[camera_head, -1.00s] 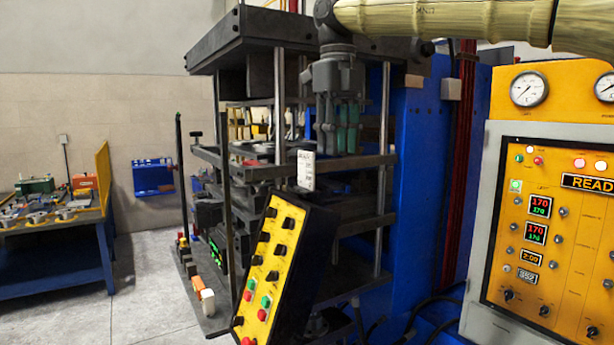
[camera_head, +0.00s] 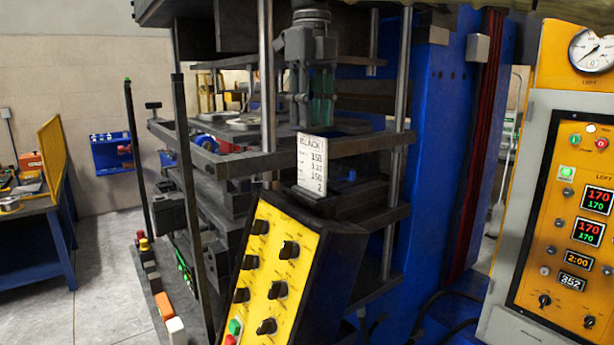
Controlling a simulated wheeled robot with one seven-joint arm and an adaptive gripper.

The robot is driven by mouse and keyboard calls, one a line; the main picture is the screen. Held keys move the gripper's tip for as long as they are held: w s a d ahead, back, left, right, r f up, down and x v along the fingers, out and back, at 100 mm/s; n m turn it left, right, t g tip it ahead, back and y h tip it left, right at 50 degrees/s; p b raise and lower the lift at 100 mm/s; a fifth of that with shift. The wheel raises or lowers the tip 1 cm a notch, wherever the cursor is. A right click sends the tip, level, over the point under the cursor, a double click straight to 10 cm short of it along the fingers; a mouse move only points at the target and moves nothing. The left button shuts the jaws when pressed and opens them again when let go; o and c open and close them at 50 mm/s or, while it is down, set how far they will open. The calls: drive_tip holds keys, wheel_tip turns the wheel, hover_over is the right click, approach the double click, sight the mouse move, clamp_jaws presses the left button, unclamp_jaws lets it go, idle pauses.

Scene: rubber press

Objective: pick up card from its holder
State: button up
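A white card (camera_head: 311,165) with printed text, "BLACK" at its top, stands upright in its dark holder (camera_head: 318,195). The holder sits on top of the yellow-faced control box (camera_head: 275,265). My gripper (camera_head: 321,112) hangs fingers down above and slightly right of the card, with green pads on its fingers. The fingertips are near the height of the card's upper edge and appear apart from it. I cannot tell the depth between them. Dark fingers with green pads show side by side, and the gap between them is not clear. Nothing is visibly held.
The press's dark plates and steel columns (camera_head: 267,80) stand close behind my gripper. A blue press frame (camera_head: 430,150) and a yellow gauge panel (camera_head: 575,230) are on the right. A blue workbench (camera_head: 35,240) is at far left, with open floor beside it.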

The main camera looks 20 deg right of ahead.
sight(312, 190)
drive_tip(key=shift+s+d+f, duration=0.1)
drive_tip(key=shift+s+f, duration=0.5)
drive_tip(key=shift+f, duration=0.3)
drive_tip(key=shift+w+a+f+p, duration=0.2)
drive_tip(key=shift+w+f+p, duration=0.2)
drive_tip(key=shift+w+f, duration=0.7)
drive_tip(key=shift+s+d+f+p, duration=0.2)
drive_tip(key=shift+s+f+p, duration=0.65)
drive_tip(key=shift+f, duration=0.4)
drive_tip(key=shift+w+a+f, duration=0.1)
drive_tip(key=shift+w+f, duration=0.1)
drive_tip(key=shift+f, duration=0.4)
drive_tip(key=shift+w+f, duration=0.2)
drive_tip(key=shift+f, duration=0.4)
drive_tip(key=shift+s+r, duration=0.1)
drive_tip(key=shift+s, duration=0.15)
drive_tip(key=shift+w, duration=0.1)
clamp_jaws()
